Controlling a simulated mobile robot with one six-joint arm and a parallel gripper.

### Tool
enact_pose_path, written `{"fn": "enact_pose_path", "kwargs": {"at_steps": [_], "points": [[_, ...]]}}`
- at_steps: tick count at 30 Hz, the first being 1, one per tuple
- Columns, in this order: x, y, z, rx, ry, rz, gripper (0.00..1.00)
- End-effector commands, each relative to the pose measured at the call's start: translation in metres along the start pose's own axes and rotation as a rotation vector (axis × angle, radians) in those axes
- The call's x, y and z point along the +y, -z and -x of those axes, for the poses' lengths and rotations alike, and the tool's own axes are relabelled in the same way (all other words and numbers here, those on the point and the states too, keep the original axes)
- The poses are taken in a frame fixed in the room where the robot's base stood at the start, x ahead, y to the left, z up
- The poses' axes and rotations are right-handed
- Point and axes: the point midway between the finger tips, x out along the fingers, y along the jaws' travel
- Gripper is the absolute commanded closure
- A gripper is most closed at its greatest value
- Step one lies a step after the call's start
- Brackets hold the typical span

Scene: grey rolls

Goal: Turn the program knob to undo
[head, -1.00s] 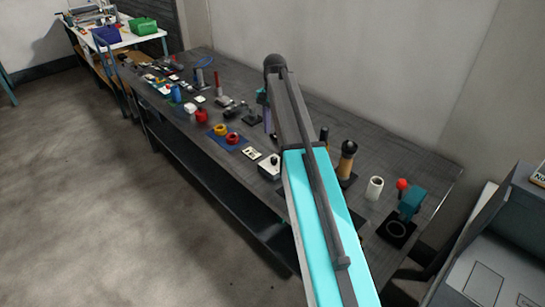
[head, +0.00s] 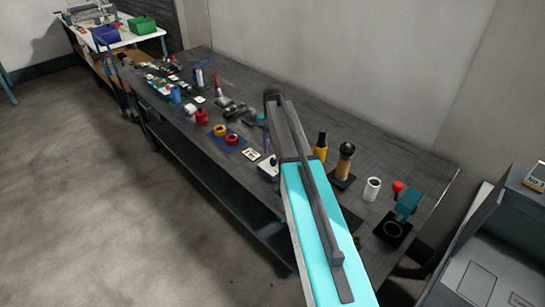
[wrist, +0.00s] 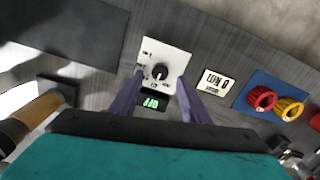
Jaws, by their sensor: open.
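The program knob (wrist: 160,72) is a small round black knob on a white panel (wrist: 176,52) with dark marks around it. A small display with green characters (wrist: 151,103) sits at the panel's near edge in the wrist view. My gripper (wrist: 160,79) is open, with one purple finger on each side of the knob in the picture; I cannot tell whether they touch it. In the head view the white control box (head: 267,170) is partly hidden behind my arm. A white card with dark characters (wrist: 216,82) lies right of the panel in the wrist view.
Red and yellow ring-shaped pieces (wrist: 262,98) sit on a blue mat (wrist: 245,101) right of the card. A black and tan bottle-like object (head: 343,163), a white roll (head: 372,188) and a teal device (head: 407,204) stand at the bench's right end. Several small items crowd its far end.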

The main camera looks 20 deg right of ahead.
Motion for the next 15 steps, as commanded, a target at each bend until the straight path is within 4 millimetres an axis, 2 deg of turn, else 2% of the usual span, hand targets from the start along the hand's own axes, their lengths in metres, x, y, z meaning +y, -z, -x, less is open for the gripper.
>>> {"fn": "enact_pose_path", "kwargs": {"at_steps": [9,15], "points": [[0.000,-0.001,-0.031,-0.001,0.000,0.001,0.57],[-0.001,-0.001,-0.041,0.000,0.000,0.001,0.57]]}}
